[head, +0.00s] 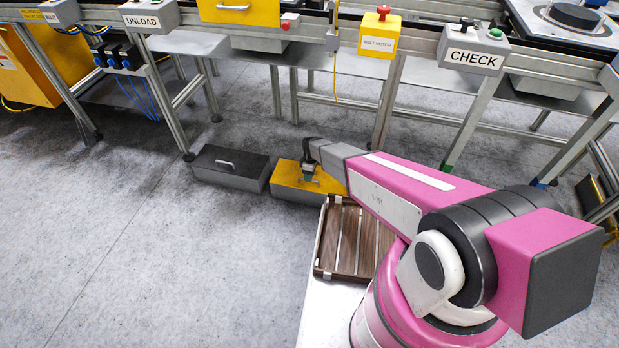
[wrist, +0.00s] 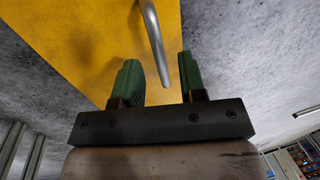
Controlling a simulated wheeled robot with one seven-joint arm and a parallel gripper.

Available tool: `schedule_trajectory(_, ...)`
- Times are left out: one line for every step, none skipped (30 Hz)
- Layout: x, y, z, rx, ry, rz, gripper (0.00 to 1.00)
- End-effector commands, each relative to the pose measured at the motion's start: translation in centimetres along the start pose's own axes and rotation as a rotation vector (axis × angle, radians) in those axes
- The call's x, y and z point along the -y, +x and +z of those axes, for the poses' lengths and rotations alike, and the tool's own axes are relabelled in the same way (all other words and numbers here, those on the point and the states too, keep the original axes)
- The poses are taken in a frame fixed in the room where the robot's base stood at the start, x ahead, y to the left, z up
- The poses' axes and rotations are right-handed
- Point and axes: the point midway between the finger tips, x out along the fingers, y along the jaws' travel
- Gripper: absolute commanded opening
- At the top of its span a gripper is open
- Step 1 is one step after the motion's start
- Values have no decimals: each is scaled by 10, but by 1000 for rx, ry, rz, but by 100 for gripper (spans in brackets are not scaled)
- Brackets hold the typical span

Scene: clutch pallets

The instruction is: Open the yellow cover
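A yellow cover (head: 290,176) with a metal handle sits on a low grey box on the floor, left of my arm. In the wrist view the yellow cover (wrist: 95,40) fills the upper left, and its silver bar handle (wrist: 153,40) runs down toward the space between my fingers. My gripper (head: 309,177) is over the cover and hides part of it and its handle. In the wrist view my gripper (wrist: 157,62) has its two green fingers apart, with a clear gap. The handle's near end appears in that gap; I cannot tell whether a finger touches it.
A dark grey box (head: 230,168) with a handle stands just left of the yellow one. A brown slatted tray (head: 346,240) lies in front. Conveyor frames run along the back, with another yellow panel (head: 240,14) on top. The floor at left is clear.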

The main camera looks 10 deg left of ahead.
Motion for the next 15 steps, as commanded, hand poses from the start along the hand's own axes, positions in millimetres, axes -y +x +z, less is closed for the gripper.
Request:
schedule_trajectory(-1, 4, 0, 0, 0, 0, 38)
schedule_trajectory(0, 6, 0, 0, 0, 0, 38)
schedule_trajectory(0, 8, 0, 0, 0, 0, 38)
schedule_trajectory(0, 9, 0, 0, 0, 0, 38)
schedule_trajectory(0, 10, 0, 0, 0, 0, 38)
schedule_trajectory(0, 10, 0, 0, 0, 0, 38)
schedule_trajectory(0, 10, 0, 0, 0, 0, 38)
schedule_trajectory(0, 11, 0, 0, 0, 0, 38)
schedule_trajectory(0, 11, 0, 0, 0, 0, 38)
schedule_trajectory(0, 10, 0, 0, 0, 0, 38)
schedule_trajectory(0, 10, 0, 0, 0, 0, 38)
schedule_trajectory(0, 10, 0, 0, 0, 0, 38)
schedule_trajectory(0, 10, 0, 0, 1, 0, 38)
schedule_trajectory(0, 10, 0, 0, 1, 0, 31)
schedule_trajectory(0, 10, 0, 0, 1, 0, 18)
